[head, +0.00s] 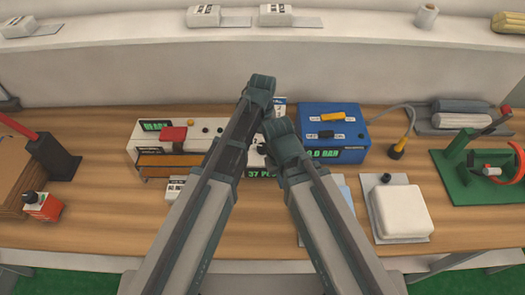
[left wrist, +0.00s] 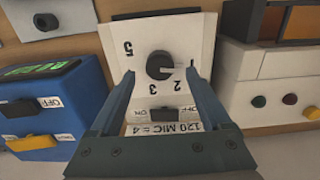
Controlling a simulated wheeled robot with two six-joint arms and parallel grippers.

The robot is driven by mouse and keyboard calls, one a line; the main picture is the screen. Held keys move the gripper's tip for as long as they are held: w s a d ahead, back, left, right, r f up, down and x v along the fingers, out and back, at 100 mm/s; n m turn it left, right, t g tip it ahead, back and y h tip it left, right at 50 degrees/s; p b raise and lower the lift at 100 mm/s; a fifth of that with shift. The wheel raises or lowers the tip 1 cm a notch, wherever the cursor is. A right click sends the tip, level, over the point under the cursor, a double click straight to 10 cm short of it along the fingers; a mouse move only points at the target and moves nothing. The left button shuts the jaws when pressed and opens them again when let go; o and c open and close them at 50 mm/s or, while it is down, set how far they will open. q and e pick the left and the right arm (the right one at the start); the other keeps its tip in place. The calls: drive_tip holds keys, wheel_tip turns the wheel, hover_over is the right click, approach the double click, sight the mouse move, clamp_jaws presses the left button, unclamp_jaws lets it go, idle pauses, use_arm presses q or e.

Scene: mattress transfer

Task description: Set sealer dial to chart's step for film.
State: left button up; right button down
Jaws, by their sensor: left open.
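A white panel (left wrist: 150,40) with a round black dial (left wrist: 160,65) fills the middle of the left wrist view. Printed digits around the dial include 5, 3 and 2; which one it points at is unclear. Below it are a black switch (left wrist: 172,112) and an inverted label (left wrist: 165,129) reading "120 MIC = 4". My left gripper (left wrist: 160,75) is open, its fingers on either side of the dial, with no clear contact. In the head view my arms hide most of this panel and my gripper fingers. My right gripper's jaws do not show.
A white machine (head: 165,140) with a red part stands left of my arms, a blue box (head: 345,125) with a green display right of them. Farther right are a white block (head: 402,211) and a green stand (head: 475,185).

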sight(262, 146)
use_arm(q)
wheel_tip(262, 146, down, 3)
drive_tip(key=shift+f+b, duration=0.2)
drive_tip(key=shift+b, duration=1)
use_arm(e)
wheel_tip(262, 146, down, 3)
drive_tip(key=shift+f, duration=0.2)
use_arm(q)
clamp_jaws()
drive_tip(key=m, duration=0.4)
drive_tip(key=shift+m, duration=0.4)
drive_tip(key=m, duration=0.4)
drive_tip(key=shift+m, duration=0.4)
